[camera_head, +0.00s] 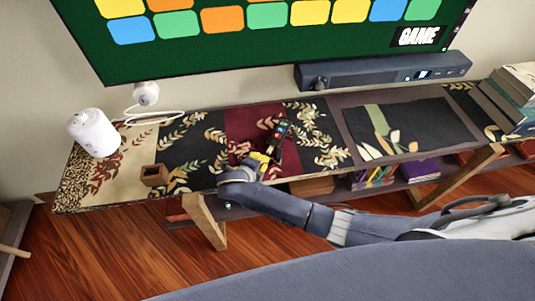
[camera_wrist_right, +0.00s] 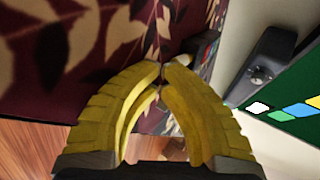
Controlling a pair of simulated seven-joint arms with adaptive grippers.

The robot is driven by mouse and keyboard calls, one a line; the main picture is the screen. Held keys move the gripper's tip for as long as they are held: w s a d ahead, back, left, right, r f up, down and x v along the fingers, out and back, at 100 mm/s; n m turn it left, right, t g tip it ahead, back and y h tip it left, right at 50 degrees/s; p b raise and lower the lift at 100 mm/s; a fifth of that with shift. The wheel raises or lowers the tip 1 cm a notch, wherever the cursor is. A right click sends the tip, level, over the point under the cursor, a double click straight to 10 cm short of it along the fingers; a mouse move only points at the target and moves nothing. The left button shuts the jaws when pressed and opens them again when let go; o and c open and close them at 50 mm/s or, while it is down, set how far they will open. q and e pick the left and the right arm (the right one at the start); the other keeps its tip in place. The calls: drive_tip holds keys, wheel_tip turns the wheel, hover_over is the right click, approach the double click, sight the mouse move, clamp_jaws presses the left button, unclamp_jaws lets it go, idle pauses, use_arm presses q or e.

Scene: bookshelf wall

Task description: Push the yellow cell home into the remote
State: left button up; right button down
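The remote (camera_head: 279,132) is dark with coloured buttons and lies on the dark red part of the shelf-top runner in the head view. Part of it shows beyond the fingertips in the right wrist view (camera_wrist_right: 207,47). My right gripper (camera_head: 260,160) is at the remote's near end. I cannot make out the yellow cell apart from the yellow fingers. The remote's near end is hidden by the gripper. My left gripper is not in view.
A small brown open box (camera_head: 154,175) and a white cylinder (camera_head: 93,133) stand to the left on the shelf. A dark soundbar (camera_head: 385,72) is behind, under the screen. Books (camera_head: 508,100) are stacked at the right. The shelf's front edge is close to my gripper.

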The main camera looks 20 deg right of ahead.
drive_tip(key=shift+s, duration=0.1)
idle(0.7)
drive_tip(key=shift+s+a, duration=1.35)
drive_tip(key=shift+s, duration=0.1)
drive_tip(key=v, duration=1.2)
drive_tip(key=s+d+f+m+g+y, duration=0.25)
drive_tip(key=s+f+m, duration=0.3)
drive_tip(key=f, duration=0.65)
drive_tip(key=s+d+f+m+g+y, duration=0.1)
drive_tip(key=s+d+f+m+g, duration=0.2)
drive_tip(key=f+m, duration=0.65)
drive_tip(key=s+d+f+m+g+y, duration=0.1)
drive_tip(key=s+d+f+m, duration=0.4)
drive_tip(key=f, duration=1)
drive_tip(key=s+d+f+m+y, duration=0.1)
drive_tip(key=s+d+f+m, duration=0.2)
drive_tip(key=s+f+m, duration=0.2)
drive_tip(key=s+d+f+m+y, duration=0.1)
drive_tip(key=s+d+f+m, duration=0.3)
drive_tip(key=s+m, duration=0.5)
drive_tip(key=s+d+f+m+y, duration=0.1)
drive_tip(key=s+d+f+m, duration=0.3)
drive_tip(key=s+m, duration=0.4)
drive_tip(key=s+f, duration=0.1)
drive_tip(key=s, duration=0.5)
drive_tip(key=shift+f, duration=0.35)
